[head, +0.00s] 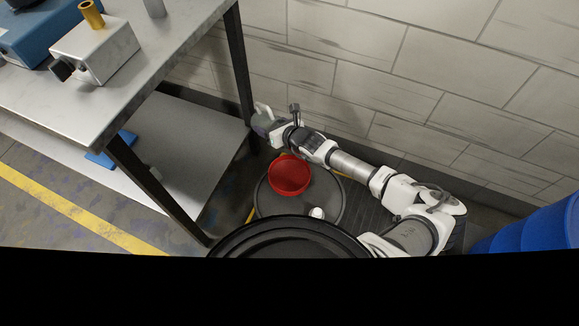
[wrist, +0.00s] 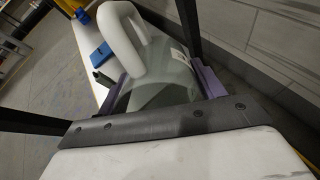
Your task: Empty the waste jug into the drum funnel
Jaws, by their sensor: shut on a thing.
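The waste jug (wrist: 160,88) is greyish and translucent with a thick white loop handle (wrist: 124,35). In the wrist view it sits between the fingers of my gripper (wrist: 158,85), which is shut on it. In the head view my gripper (head: 271,127) is beside the table leg, and the jug's pale handle (head: 262,109) shows there, partly hidden by the wrist. The red funnel (head: 289,175) sits on the dark drum lid (head: 327,195), below and a little right of my gripper. I cannot see any liquid in the jug.
A metal table (head: 130,65) with a lower shelf (head: 195,130) stands at left, its leg (head: 241,70) close to my gripper. A small white cap (head: 317,213) lies on the drum. A brick wall (head: 440,60) runs behind. Blue drums (head: 535,230) stand at right.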

